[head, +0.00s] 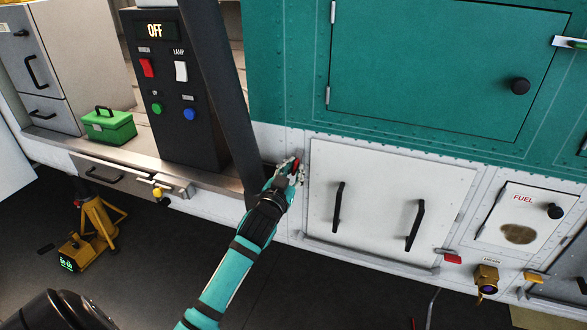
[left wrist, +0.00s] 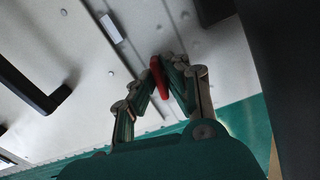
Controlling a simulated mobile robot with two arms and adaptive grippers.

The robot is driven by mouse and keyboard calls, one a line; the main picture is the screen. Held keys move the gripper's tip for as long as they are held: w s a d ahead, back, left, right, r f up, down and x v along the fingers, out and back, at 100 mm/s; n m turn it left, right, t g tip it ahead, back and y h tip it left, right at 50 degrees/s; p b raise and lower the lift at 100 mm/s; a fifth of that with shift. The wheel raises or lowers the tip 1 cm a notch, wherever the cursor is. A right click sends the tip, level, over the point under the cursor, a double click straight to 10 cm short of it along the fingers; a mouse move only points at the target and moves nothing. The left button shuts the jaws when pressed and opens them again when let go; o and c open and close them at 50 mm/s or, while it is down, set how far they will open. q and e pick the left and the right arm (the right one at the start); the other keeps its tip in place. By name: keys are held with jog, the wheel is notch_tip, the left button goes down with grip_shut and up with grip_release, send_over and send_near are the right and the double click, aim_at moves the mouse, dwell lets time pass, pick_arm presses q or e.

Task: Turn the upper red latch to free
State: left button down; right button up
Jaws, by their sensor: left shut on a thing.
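The upper red latch (head: 296,167) is at the upper left corner of the white panel (head: 375,245) with two black handles. My left gripper (head: 292,172) is at this latch, its arm reaching up from below. In the left wrist view the red latch (left wrist: 157,76) is a narrow bar between the fingertips of my left gripper (left wrist: 161,78), which is shut on it. The fingers cover part of the latch in the head view. A second red latch (head: 452,258) is at the panel's lower right, apart from the gripper. My right gripper is not in view.
A dark control box (head: 176,95) reading OFF and a green toolbox (head: 108,126) stand on the counter at left. A dark post (head: 222,90) rises close to the left gripper. A fuel door (head: 527,215) is at right. A yellow jack (head: 90,235) stands on the floor.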

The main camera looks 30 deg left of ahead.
pick_arm(q)
jog(key=shift+n, duration=0.9)
jog(key=shift+n+p, duration=0.3)
jog(key=c, duration=1.4)
grip_release()
jog(key=v, duration=1.2)
jog(key=shift+d, duration=0.1)
